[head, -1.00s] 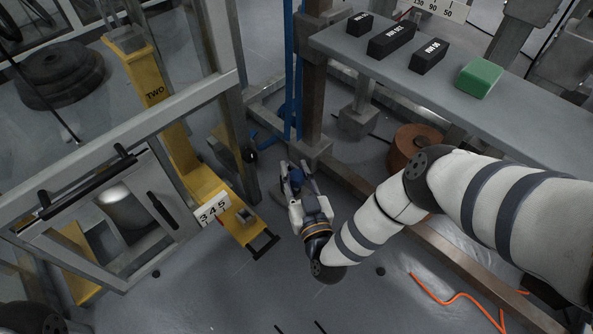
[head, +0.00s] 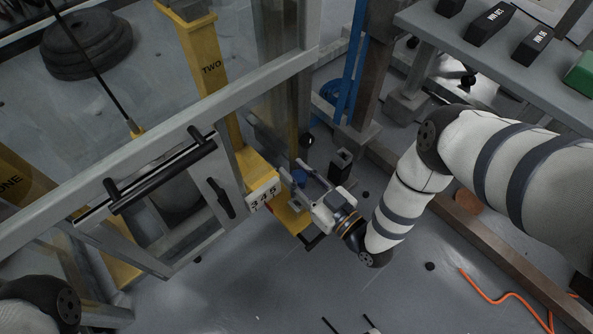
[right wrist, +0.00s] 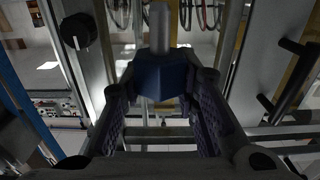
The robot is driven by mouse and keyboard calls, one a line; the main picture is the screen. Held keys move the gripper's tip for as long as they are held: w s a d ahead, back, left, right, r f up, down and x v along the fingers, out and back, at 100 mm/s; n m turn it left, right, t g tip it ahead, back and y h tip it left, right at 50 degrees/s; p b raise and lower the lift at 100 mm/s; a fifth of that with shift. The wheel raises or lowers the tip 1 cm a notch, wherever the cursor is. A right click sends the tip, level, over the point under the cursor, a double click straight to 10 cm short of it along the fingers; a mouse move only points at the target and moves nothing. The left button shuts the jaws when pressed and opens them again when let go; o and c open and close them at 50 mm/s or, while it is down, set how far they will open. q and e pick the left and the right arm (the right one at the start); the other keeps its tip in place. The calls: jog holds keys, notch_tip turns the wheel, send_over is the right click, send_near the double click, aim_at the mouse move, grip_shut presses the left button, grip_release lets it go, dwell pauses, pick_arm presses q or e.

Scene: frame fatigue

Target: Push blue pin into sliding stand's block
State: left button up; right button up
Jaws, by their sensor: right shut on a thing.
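My right gripper (head: 303,182) is shut on the blue pin (head: 299,176), just right of the yellow stand. In the right wrist view, the pin's blue head (right wrist: 163,74) sits between the fingers, with a grey shaft (right wrist: 159,28) extending beyond it. The gripper overlaps the foot's right end in the head view. I cannot tell whether the pin touches the stand, and its hole is not visible.
A grey frame with a black-handled door (head: 165,175) stands left of the gripper. A blue post (head: 352,75) and a small black open-topped box (head: 341,165) are behind it. A grey shelf (head: 470,58) is at upper right. An orange cable (head: 505,300) lies on open floor.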

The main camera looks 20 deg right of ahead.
jog(key=shift+f+b, duration=2.1)
jog(key=shift+f, duration=0.85)
pick_arm(q)
jog(key=f, duration=0.1)
jog(key=s+f, duration=0.1)
jog(key=shift+s+a+f+g, duration=0.1)
jog(key=shift+f+g, duration=0.2)
pick_arm(e)
jog(key=shift+r, duration=0.1)
jog(key=shift+f, duration=1.85)
jog(key=o, duration=1)
jog(key=shift+o, duration=0.2)
jog(key=v, duration=1.2)
